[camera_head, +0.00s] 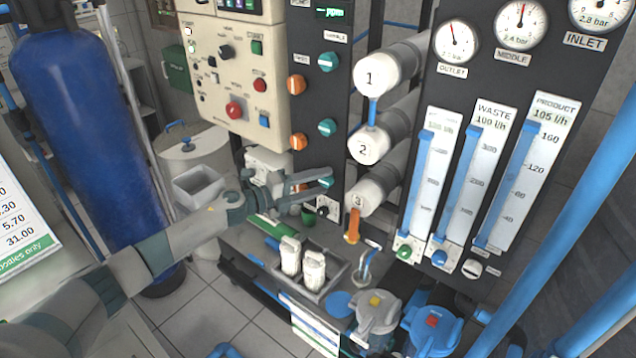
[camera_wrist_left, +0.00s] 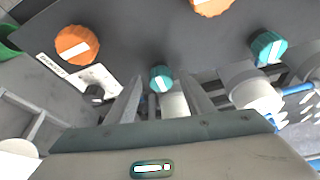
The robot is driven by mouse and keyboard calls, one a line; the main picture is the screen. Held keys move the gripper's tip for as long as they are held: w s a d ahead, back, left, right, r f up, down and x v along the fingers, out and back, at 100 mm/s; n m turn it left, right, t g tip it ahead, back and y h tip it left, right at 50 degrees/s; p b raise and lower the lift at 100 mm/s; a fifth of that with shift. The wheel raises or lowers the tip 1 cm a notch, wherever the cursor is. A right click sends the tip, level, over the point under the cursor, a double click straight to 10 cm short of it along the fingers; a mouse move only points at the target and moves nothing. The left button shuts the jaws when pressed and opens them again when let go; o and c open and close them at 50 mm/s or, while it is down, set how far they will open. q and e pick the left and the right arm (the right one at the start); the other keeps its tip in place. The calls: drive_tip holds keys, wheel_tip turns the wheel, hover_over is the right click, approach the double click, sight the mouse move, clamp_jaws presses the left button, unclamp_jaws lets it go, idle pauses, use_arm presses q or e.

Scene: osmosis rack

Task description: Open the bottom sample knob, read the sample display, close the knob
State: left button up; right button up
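The black panel carries a column of teal sample knobs. The bottom teal knob (camera_head: 326,181) is partly covered by my left gripper (camera_head: 322,182). In the left wrist view this knob (camera_wrist_left: 162,79) sits between the tips of my left gripper (camera_wrist_left: 163,84), with a gap visible on each side; the fingers are open. I cannot tell whether they touch it. The middle teal knob (camera_head: 327,128) and top teal knob (camera_head: 328,62) are clear above. The small sample display (camera_head: 329,13) at the panel top has green characters, too small to read fully. My right gripper is out of view.
Orange knobs (camera_head: 297,85) stand in a column left of the teal ones. White cylinders (camera_head: 369,148) stick out to the right. Below are a grey tray with white bottles (camera_head: 314,268) and an orange-handled tap (camera_head: 353,224). A blue tank (camera_head: 85,150) stands at left.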

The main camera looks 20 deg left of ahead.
use_arm(q)
drive_tip(key=b+v, duration=0.7)
drive_tip(key=v, duration=1)
drive_tip(key=shift+s, duration=0.15)
drive_tip(key=shift+a, duration=0.15)
